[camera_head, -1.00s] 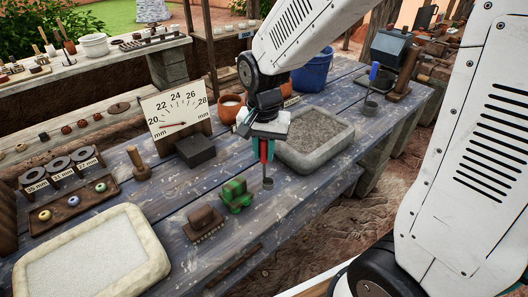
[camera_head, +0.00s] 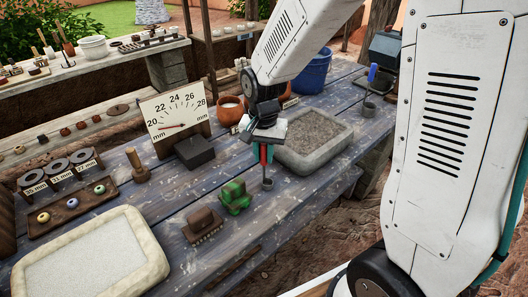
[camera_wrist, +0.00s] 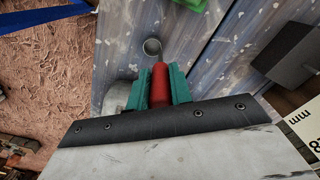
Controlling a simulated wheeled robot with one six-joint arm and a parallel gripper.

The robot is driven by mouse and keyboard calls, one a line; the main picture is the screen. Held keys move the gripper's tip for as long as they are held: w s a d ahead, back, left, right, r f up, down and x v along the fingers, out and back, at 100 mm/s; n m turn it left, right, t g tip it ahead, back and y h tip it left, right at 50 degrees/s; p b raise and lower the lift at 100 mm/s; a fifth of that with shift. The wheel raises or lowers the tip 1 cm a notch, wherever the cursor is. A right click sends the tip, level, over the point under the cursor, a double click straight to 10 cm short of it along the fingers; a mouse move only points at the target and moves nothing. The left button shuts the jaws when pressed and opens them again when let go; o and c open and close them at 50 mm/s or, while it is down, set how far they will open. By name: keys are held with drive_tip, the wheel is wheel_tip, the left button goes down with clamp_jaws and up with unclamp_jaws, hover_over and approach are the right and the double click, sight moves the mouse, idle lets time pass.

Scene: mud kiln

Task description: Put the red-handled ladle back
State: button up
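My gripper (camera_head: 263,152) is shut on the red-handled ladle (camera_head: 268,184) and holds it upright over the blue plank table (camera_head: 180,197), left of the stone tray. The ladle's small grey cup hangs below the fingers; I cannot tell whether it touches the table. In the wrist view the red handle (camera_wrist: 160,84) sits between the teal fingers, with the round cup beyond. A blue-handled ladle (camera_head: 372,73) stands at the back right, partly hidden by my arm.
The stone tray (camera_head: 340,153) of grey grit is close on the right. A green toy-like block (camera_head: 235,196) and a brown brush (camera_head: 203,224) lie in front. A dial board (camera_head: 176,118), dark block (camera_head: 194,151) and terracotta pot (camera_head: 230,110) stand behind. A pale tray (camera_head: 158,262) fills the front left.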

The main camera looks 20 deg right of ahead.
drive_tip(key=o, duration=0.3)
drive_tip(key=shift+o, duration=0.2)
wheel_tip(320, 180, up, 12)
drive_tip(key=shift+f, duration=0.15)
drive_tip(key=shift+s+r, duration=0.1)
drive_tip(key=shift+r, duration=0.25)
drive_tip(key=shift+s+r, duration=0.15)
drive_tip(key=shift+s, duration=0.1)
drive_tip(key=s+d+r+n, duration=0.1)
drive_tip(key=s+n, duration=0.1)
drive_tip(key=s, duration=0.5)
drive_tip(key=s+d+r+n, duration=0.1)
drive_tip(key=s+n, duration=0.1)
drive_tip(key=s, duration=0.6)
drive_tip(key=s+d+r+n+t, duration=0.1)
drive_tip(key=s+d+r+n, duration=0.1)
drive_tip(key=s, duration=0.5)
drive_tip(key=shift+s+n, duration=0.25)
drive_tip(key=shift+n, duration=0.35)
drive_tip(key=shift+r, duration=0.1)
